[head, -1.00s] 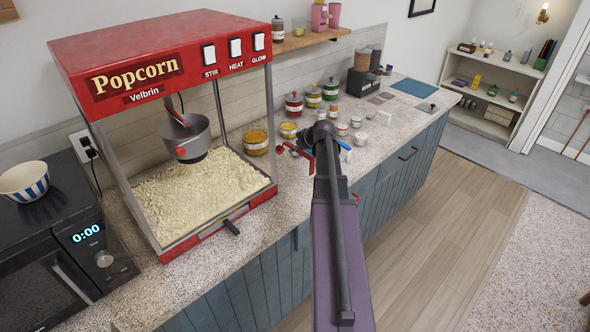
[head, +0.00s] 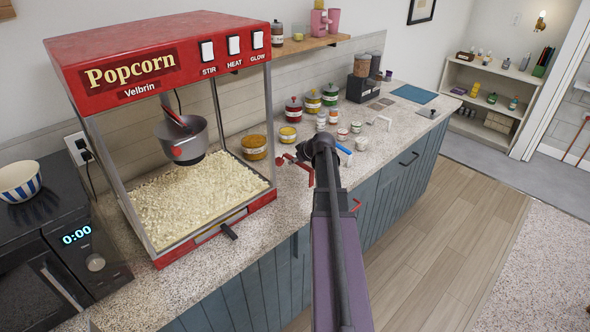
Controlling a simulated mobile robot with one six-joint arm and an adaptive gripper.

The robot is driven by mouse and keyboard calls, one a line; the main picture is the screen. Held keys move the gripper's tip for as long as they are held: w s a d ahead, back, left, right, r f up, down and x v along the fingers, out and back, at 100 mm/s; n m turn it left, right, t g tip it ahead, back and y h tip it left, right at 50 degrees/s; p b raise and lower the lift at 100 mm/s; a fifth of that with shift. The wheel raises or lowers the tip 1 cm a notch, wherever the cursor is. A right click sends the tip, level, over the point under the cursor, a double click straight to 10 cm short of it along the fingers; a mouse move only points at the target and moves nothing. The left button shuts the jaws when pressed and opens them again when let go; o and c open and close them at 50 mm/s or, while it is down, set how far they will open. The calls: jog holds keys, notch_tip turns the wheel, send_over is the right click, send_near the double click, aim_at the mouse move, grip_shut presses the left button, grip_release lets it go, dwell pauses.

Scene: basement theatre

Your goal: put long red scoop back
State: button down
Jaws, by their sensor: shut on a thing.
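My arm reaches out over the counter, and its dark end hides most of my gripper (head: 321,146). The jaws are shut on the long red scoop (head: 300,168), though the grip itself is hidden. Its red head end shows left of the arm, close to the yellow tub. A red piece to the right of the arm, near the counter's front edge, looks like the other end of its handle. I cannot tell whether the scoop touches the counter.
The red popcorn machine (head: 160,60) stands to the left. A yellow tub (head: 254,147), several lidded jars and small cups stand behind my gripper. A blue-and-white item (head: 344,152) lies just right of it. A blue mat (head: 414,94) is at the far end.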

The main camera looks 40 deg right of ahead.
jog(key=shift+f+b, duration=1.6)
jog(key=shift+f, duration=0.2)
jog(key=shift+f, duration=0.15)
jog(key=c, duration=0.5)
grip_release()
jog(key=shift+c, duration=0.2)
jog(key=shift+r, duration=0.2)
jog(key=shift+p+v, duration=0.6)
jog(key=shift+v, duration=0.2)
jog(key=p+v, duration=0.7)
jog(key=v, duration=0.3)
jog(key=shift+s+r, duration=0.15)
jog(key=shift+r, duration=0.05)
